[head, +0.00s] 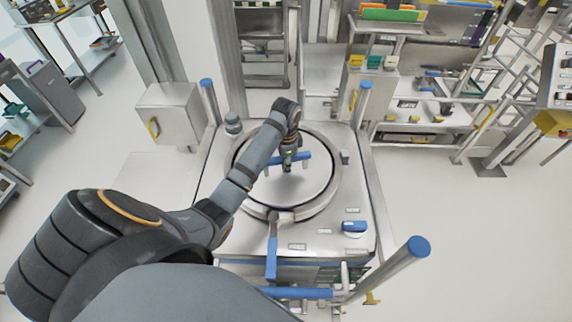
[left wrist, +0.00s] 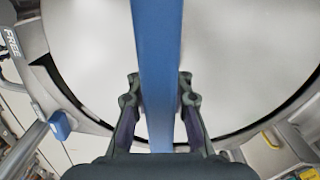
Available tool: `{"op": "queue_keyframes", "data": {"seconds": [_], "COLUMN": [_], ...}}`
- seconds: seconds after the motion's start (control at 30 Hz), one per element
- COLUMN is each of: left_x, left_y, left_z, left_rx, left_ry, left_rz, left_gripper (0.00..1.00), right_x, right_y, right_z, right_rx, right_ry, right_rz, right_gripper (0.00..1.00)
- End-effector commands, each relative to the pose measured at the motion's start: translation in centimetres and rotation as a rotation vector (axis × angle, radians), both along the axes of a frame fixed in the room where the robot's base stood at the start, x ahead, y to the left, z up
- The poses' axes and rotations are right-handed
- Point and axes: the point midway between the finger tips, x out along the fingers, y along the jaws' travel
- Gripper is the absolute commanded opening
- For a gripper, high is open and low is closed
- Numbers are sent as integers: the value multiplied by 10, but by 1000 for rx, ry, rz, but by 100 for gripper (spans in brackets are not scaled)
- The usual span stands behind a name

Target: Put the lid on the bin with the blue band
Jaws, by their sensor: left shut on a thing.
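A round pale metal lid (head: 312,184) with a blue bar handle (head: 302,157) lies over the round opening of a metal unit. My left gripper (head: 288,163) comes down on the handle from above. In the left wrist view, the blue bar (left wrist: 157,50) runs between the two fingers of my left gripper (left wrist: 160,95), which is shut on it. The lid (left wrist: 240,55) fills most of that view, with a dark curved gap along its edge. I cannot tell whether it rests on the rim (head: 325,207) or hangs just above. My right gripper is out of view.
A blue-handled lever (head: 272,255) and a blue knob (head: 354,226) are at the unit's front. Blue-capped posts stand at its corners, one near the front right (head: 418,246). A metal box (head: 170,114) is at the left. The floor at right is clear.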

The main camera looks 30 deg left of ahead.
Motion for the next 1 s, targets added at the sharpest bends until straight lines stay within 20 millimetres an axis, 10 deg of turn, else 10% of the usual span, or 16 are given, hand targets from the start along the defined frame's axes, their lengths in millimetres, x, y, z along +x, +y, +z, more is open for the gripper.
{"op": "queue_keyframes", "data": {"seconds": [0.87,1.0], "left_x": [2,2], "left_y": [0,0], "left_z": [1,1], "left_rx": [2,1], "left_ry": [-7,-6], "left_rz": [0,0], "left_gripper": [0,30], "right_x": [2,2], "right_y": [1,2], "right_z": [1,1], "right_rx": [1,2], "right_ry": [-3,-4], "right_rz": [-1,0], "right_gripper": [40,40]}}
